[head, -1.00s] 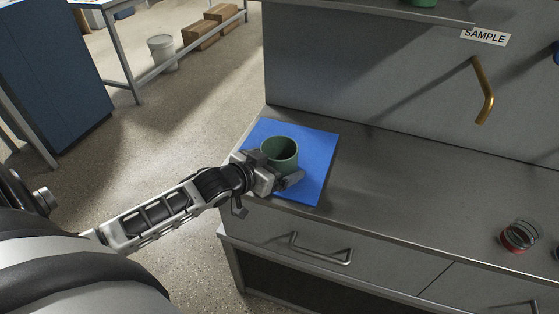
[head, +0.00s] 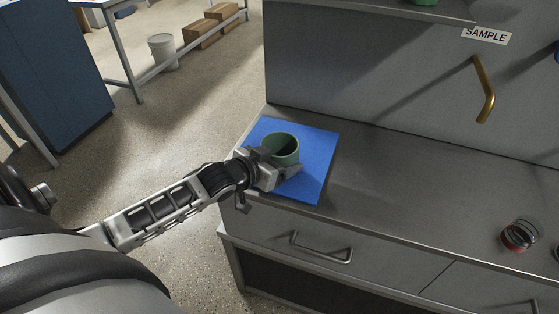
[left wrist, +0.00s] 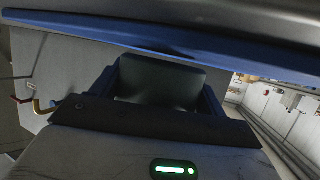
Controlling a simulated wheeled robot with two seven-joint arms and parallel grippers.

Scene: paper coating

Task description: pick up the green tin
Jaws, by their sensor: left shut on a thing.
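The green tin (head: 287,157) is an open-topped, dark green cylinder, upright over the blue mat (head: 318,165) at the left end of the steel counter. My left gripper (head: 277,172) comes in low from the left and is shut on the tin, one finger showing along its near side. In the left wrist view the dark side of the tin (left wrist: 160,82) fills the space between the jaws, with the blue mat edge (left wrist: 200,55) close by. I cannot tell for sure how far the tin's base is from the mat. My right gripper is not in view.
A glass jar with red contents (head: 520,235) stands at the right of the counter (head: 400,185). A shelf (head: 380,8) overhangs the back, with a brass handle (head: 484,90) below the SAMPLE label (head: 486,36). The counter between mat and jar is clear.

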